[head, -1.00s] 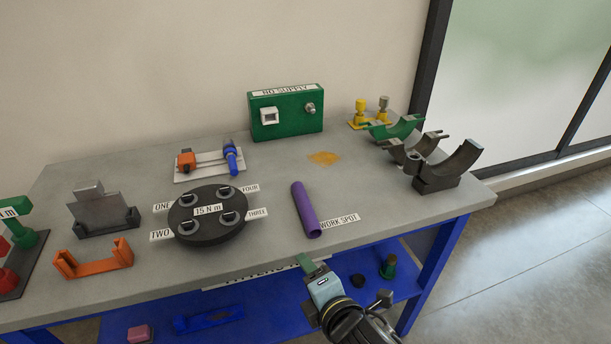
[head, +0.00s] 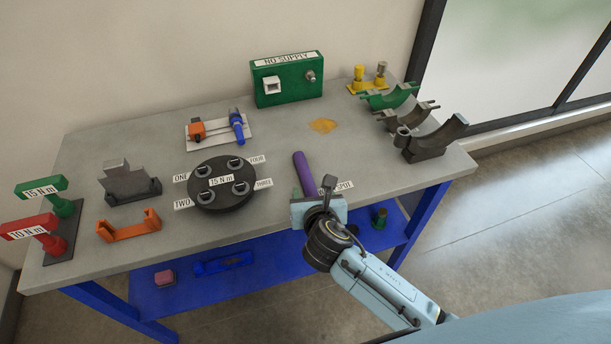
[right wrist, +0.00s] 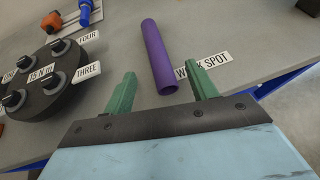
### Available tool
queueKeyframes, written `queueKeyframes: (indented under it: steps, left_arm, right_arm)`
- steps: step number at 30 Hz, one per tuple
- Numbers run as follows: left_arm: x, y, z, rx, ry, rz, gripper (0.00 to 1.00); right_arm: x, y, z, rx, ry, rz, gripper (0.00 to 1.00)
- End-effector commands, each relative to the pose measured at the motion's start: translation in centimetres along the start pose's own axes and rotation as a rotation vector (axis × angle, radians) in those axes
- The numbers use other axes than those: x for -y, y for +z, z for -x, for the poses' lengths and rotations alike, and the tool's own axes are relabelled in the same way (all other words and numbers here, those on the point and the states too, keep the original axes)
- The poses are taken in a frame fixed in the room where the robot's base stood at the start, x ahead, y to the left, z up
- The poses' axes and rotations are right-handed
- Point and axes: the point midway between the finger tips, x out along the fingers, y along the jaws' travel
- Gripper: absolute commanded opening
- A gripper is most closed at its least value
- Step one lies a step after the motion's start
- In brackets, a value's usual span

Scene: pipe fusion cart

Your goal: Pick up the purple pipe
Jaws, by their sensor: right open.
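The purple pipe (head: 303,172) lies on the grey cart top, beside the WORK SPOT label. In the head view its near end is hidden behind my right gripper (head: 318,196). In the right wrist view the whole purple pipe (right wrist: 158,56) shows, its open near end facing me. My right gripper's two green fingers (right wrist: 163,90) are spread apart and empty. My left gripper is not in view.
A round black turntable (head: 222,187) labelled 15 N m stands left of the pipe. The WORK SPOT label (right wrist: 204,65) lies right of it. Black, grey and green cradles (head: 435,138) stand at the right. A green NO SUPPLY box (head: 287,80) stands at the back.

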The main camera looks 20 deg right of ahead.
Motion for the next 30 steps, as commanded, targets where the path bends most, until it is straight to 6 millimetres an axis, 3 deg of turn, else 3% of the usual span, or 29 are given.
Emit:
queueKeyframes:
  steps: [18,27,30]
  left_arm:
    - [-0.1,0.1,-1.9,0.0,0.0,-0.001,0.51]
    - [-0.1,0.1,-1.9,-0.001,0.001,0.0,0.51]
    - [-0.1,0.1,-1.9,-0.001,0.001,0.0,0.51]
  right_arm:
    - [-0.4,-0.4,-7.0,0.0,0.0,-0.003,0.58]
    - [-0.5,-0.3,-7.5,0.0,0.002,-0.003,0.58]
    - [-0.5,-0.3,-7.5,0.0,0.002,-0.003,0.47]
